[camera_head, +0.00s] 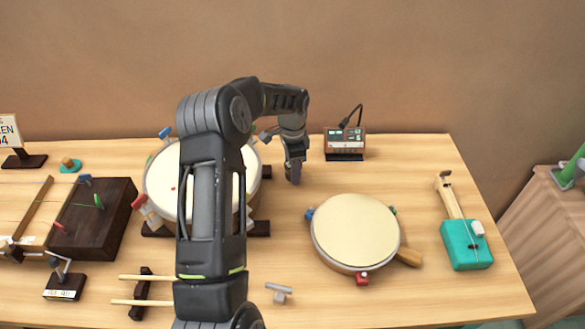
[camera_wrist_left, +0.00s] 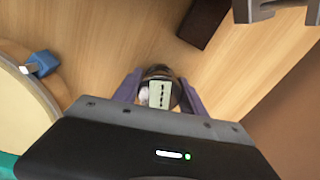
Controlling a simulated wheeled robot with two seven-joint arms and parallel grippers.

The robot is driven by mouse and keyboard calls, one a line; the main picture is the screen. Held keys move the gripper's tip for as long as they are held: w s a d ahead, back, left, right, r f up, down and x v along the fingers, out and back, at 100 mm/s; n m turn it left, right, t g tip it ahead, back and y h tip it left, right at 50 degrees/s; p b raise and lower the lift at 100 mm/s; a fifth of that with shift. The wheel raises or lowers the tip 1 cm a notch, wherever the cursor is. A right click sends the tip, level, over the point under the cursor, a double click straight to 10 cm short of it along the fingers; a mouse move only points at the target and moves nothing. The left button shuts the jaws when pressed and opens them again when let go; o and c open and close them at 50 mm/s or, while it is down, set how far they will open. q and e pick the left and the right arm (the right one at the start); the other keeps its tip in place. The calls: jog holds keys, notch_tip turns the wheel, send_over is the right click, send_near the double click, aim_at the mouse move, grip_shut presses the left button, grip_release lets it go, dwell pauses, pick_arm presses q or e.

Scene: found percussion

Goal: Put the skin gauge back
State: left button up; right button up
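My left gripper (camera_head: 293,173) is above the table behind and between the two drums, pointing down. In the left wrist view its purple fingers (camera_wrist_left: 159,92) are on both sides of a small round dark object with a pale marked face (camera_wrist_left: 158,95), which I take to be the skin gauge. The fingers appear closed on its sides, and the gripper body hides its near part. In the head view the gauge is hidden by the fingers. My right gripper is not in view.
A large drum (camera_head: 168,187) stands left, partly behind my arm. A cream-skinned drum (camera_head: 355,232) lies right of centre, its rim near the gripper in the wrist view. A small display box (camera_head: 346,139) stands at the back. A teal stringed instrument (camera_head: 466,245) is at the right.

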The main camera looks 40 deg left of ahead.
pick_arm(q)
jog(key=o, duration=0.4)
jog(key=shift+r, duration=0.1)
notch_tip(320, 180, up, 12)
jog(key=shift+r+b, duration=0.1)
jog(key=shift+b, duration=0.35)
dwell(0.9)
